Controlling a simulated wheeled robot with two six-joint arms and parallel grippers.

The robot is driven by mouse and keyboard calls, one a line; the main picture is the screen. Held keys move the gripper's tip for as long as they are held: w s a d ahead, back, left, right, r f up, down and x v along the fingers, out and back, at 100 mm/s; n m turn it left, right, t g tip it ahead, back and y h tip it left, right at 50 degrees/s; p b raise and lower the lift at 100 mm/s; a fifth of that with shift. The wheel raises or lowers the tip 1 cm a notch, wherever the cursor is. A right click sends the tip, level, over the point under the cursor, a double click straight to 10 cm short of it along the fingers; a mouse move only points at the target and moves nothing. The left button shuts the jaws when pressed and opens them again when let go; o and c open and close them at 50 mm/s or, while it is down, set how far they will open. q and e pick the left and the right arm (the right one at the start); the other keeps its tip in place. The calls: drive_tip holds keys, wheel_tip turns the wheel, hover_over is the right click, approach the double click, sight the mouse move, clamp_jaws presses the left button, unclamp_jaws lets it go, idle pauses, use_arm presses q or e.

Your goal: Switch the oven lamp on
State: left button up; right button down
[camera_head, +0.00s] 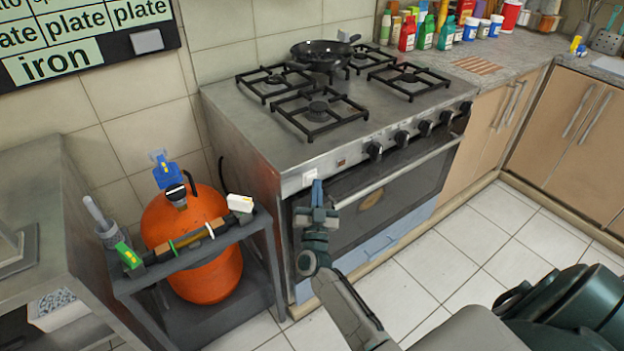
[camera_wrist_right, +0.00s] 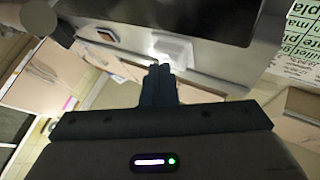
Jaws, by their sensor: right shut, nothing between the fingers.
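The oven (camera_head: 385,195) is a steel cooker with a dark glass door and a front panel of black knobs. A small white switch (camera_head: 310,176) sits at the left end of that panel; it also shows in the right wrist view (camera_wrist_right: 172,48), close beyond the fingertips. My right gripper (camera_head: 317,187) is shut and empty, just in front of and below the white switch. Its fingers also show in the right wrist view (camera_wrist_right: 158,72); whether they touch the switch I cannot tell. A small reddish panel element (camera_head: 341,162) lies right of the switch. My left gripper is not in view.
A black pan (camera_head: 322,54) stands on a rear burner. The oven door handle (camera_head: 400,172) juts out below the knobs. An orange gas cylinder (camera_head: 200,225) stands left of the oven by a dark shelf (camera_head: 190,257). The tiled floor (camera_head: 480,235) in front is partly free.

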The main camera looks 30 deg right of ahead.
drive_tip(key=shift+w, duration=0.15)
idle(0.5)
drive_tip(key=shift+w+r, duration=0.1)
drive_tip(key=shift+r, duration=0.15)
drive_tip(key=shift+w+r, duration=0.1)
drive_tip(key=shift+p, duration=0.35)
